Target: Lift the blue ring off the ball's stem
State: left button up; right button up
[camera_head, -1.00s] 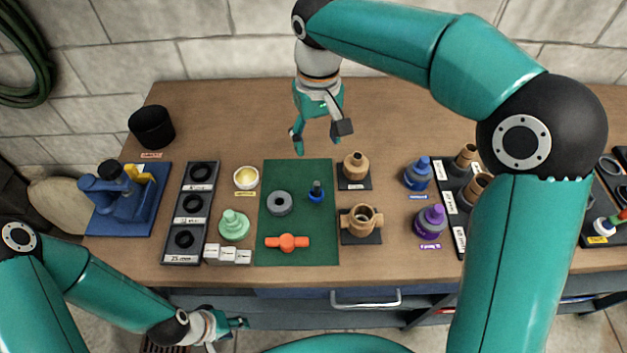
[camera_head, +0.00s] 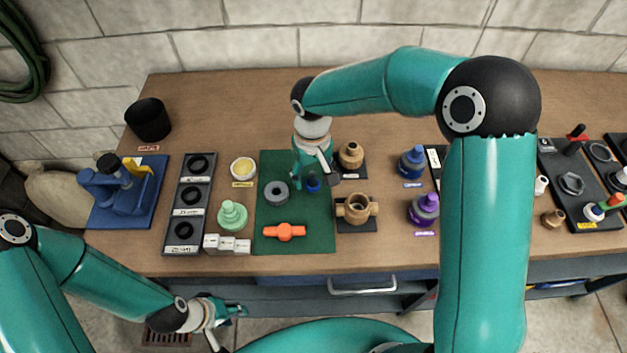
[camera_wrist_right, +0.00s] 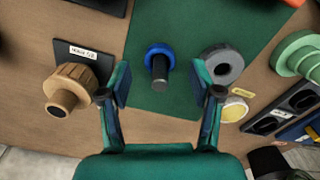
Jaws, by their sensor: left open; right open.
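The blue ring (camera_head: 313,186) is on the green mat (camera_head: 304,245). In the right wrist view the blue ring (camera_wrist_right: 153,50) sits around the base of an upright dark stem (camera_wrist_right: 160,73); I cannot make out the ball itself. My right gripper (camera_head: 314,179) is open above the ring, and in the head view it partly hides the stem. In the wrist view its two fingers (camera_wrist_right: 162,84) stand apart on either side of the stem, touching neither stem nor ring. My left gripper (camera_head: 240,310) is open and empty, low in front of the bench.
A grey ring (camera_head: 276,193) and an orange handle (camera_head: 285,231) lie on the mat. Brass fittings (camera_head: 357,208) stand to its right. A green stepped part (camera_head: 232,215), white blocks (camera_head: 227,245) and a yellow-filled bowl (camera_head: 243,169) are to its left. The bench behind the mat is clear.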

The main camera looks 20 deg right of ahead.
notch_tip(320, 180, down, 2)
jog(key=shift+f, duration=0.1)
jog(key=c, duration=0.8)
jog(key=shift+c, duration=0.2)
